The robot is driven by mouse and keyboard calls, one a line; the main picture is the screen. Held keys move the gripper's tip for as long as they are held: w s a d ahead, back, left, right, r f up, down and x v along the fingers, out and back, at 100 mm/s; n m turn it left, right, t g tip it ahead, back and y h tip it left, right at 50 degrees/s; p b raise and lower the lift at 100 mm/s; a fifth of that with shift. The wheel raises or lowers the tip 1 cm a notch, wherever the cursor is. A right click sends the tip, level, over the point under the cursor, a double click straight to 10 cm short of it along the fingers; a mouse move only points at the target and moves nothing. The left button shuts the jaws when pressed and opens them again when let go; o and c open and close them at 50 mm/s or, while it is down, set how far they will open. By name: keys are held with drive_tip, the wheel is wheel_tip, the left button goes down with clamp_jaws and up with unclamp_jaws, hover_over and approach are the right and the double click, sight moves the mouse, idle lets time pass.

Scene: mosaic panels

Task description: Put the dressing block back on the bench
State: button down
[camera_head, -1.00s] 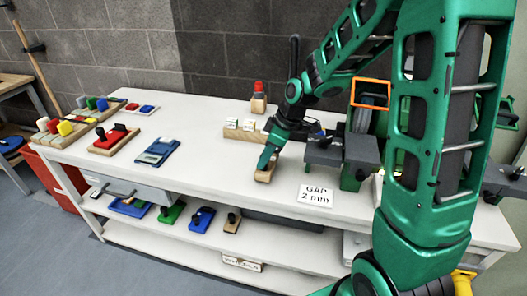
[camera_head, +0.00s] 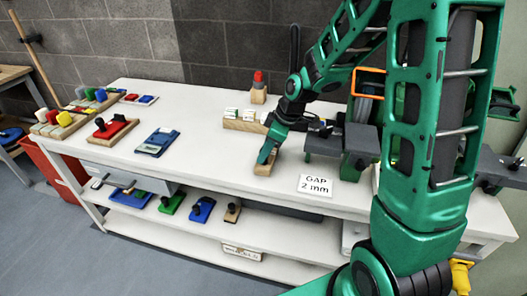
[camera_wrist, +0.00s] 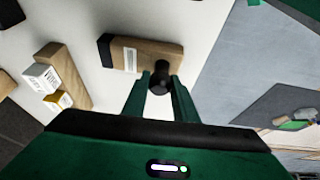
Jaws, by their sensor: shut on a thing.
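The dressing block (camera_head: 263,169) is a small wooden block at the bench's front middle. In the wrist view the block (camera_wrist: 142,54) shows a white label, a dark left end and a black knob (camera_wrist: 160,76). My gripper (camera_head: 268,155) is above the block, fingers pointing down. In the wrist view my gripper (camera_wrist: 160,82) is shut on the knob. The block is at or very close to the white bench top (camera_head: 215,150); I cannot tell whether it touches. My fingers hide part of the block in the head view.
A wooden holder with white labelled pieces (camera_head: 243,120) stands just behind. A grey vise-like fixture (camera_head: 345,143) and a "GAP 2 mm" card (camera_head: 315,185) are to the right. A blue device (camera_head: 157,142) is left. The bench between it and the block is clear.

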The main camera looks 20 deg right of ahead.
drive_tip(key=shift+f, duration=0.1)
drive_tip(key=c, duration=1.4)
unclamp_jaws()
drive_tip(key=shift+o, duration=0.2)
drive_tip(key=v, duration=1)
drive_tip(key=shift+r, duration=0.3)
